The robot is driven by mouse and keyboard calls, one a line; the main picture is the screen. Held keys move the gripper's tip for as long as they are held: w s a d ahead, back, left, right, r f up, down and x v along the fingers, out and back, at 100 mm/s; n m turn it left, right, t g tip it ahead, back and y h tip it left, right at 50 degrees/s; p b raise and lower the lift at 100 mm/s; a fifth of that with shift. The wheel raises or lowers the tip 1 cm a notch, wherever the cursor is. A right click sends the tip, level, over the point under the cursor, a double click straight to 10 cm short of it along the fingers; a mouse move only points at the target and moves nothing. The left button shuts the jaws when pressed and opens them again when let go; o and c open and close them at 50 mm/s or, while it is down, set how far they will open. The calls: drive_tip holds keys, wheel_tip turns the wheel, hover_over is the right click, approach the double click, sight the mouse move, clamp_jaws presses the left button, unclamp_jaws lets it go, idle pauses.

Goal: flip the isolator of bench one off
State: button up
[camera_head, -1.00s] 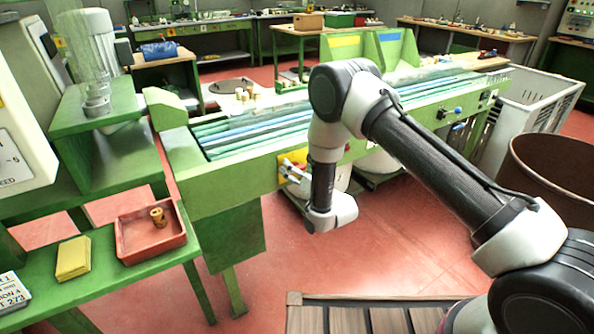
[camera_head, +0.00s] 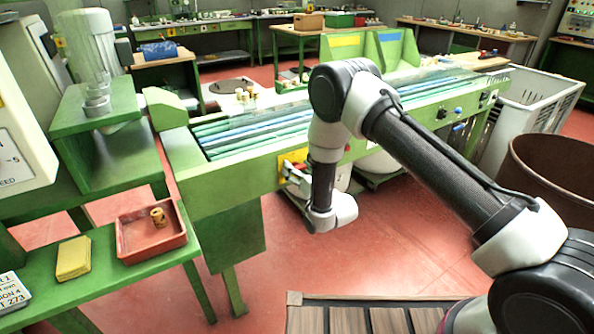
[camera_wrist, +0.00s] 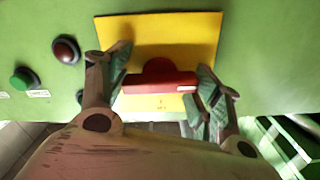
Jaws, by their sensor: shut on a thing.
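The isolator is a red handle (camera_wrist: 160,84) on a yellow plate (camera_wrist: 205,35), fixed to the green side of the bench. In the wrist view the handle's bar lies level across the picture, with a rounded red hub above it. My gripper (camera_wrist: 163,68) has one finger at each end of the bar and is shut on it. In the head view, the yellow plate (camera_head: 292,156) shows on the bench's long side, and my gripper (camera_head: 293,174) is up against it. My gripper partly hides the handle there.
A dark red button (camera_wrist: 66,50) and a green button (camera_wrist: 24,79) sit left of the plate. The green bench (camera_head: 225,178) carries long blue-green strips. A red tray (camera_head: 125,245) holding a cork-coloured piece stands at left. Red floor (camera_head: 410,230) is open in front.

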drive_tip(key=shift+n, duration=1.8)
drive_tip(key=o, duration=1)
drive_tip(key=shift+c, duration=0.2)
drive_tip(key=shift+s+d+f, duration=0.15)
drive_tip(key=shift+s+d, duration=0.05)
drive_tip(key=shift+o, duration=0.3)
drive_tip(key=v, duration=1.1)
drive_tip(key=shift+s, duration=0.2)
drive_tip(key=shift+d, duration=0.15)
